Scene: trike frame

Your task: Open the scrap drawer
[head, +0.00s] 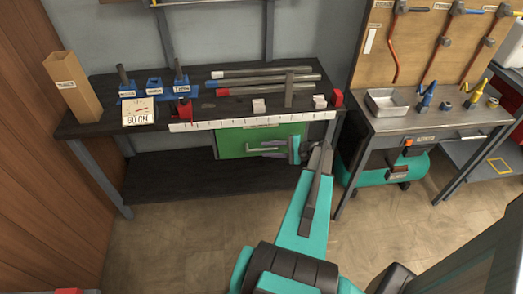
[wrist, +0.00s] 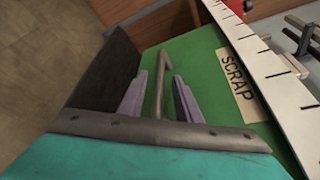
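The scrap drawer has a green front (head: 232,143) under the ruler edge of the dark workbench. In the wrist view its green face (wrist: 205,75) carries a SCRAP label (wrist: 238,84). A grey bar handle (wrist: 190,56) stands on this face. My gripper (wrist: 168,75) is at the handle, with its two pale purple fingers apart, one on each side of the bar. I see no clear grip on it. In the head view my gripper (head: 294,146) is at the right part of the green front. The drawer looks shut.
The workbench (head: 230,105) holds pipes (head: 265,80), a scale (head: 138,112), blue holders and a cardboard box (head: 72,85). A white ruler (head: 250,121) runs along its front edge. A second bench (head: 430,121) stands at right, with a teal tank (head: 385,172) below. The floor in front is clear.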

